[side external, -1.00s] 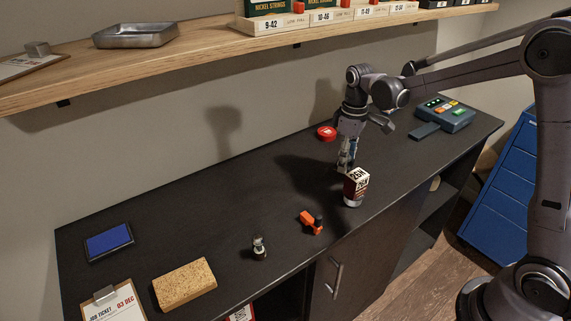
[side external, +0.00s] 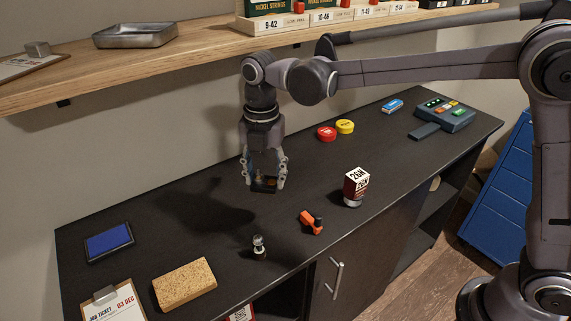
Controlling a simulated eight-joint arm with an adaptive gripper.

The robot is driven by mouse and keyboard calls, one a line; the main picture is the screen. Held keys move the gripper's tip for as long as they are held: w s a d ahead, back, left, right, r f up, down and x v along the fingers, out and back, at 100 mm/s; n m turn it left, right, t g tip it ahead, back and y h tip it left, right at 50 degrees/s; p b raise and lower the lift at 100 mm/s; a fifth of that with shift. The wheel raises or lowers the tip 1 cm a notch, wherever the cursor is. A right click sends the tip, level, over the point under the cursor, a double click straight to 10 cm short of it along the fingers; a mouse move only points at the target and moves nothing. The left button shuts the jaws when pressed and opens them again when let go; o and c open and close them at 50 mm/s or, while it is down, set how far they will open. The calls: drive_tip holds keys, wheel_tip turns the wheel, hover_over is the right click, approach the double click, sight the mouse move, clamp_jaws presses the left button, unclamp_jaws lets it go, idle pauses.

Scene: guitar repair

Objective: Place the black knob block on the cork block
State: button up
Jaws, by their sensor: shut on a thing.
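My gripper (side external: 264,180) hangs above the middle of the bench, pointing down, with its fingers on either side of a small dark block. I take this for the black knob block (side external: 265,189); a brownish spot shows on it, and the fingers hide part of it. It appears held clear of the bench top. The cork block (side external: 185,284), tan and speckled, lies flat near the bench's front left, below and left of my gripper. Its top is bare.
A wooden shelf (side external: 200,69) runs above.

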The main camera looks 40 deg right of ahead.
drive_tip(key=s+a+r+n, duration=0.2)
drive_tip(key=a+r+n, duration=0.1)
drive_tip(key=a+n, duration=0.7)
hover_over(182, 278)
drive_tip(key=shift+m, duration=0.3)
wheel_tip(182, 278, down, 7)
drive_tip(key=shift+f, duration=2.05)
drive_tip(key=shift+f, duration=0.1)
drive_tip(key=o, duration=1.1)
drive_tip(key=shift+o, duration=0.2)
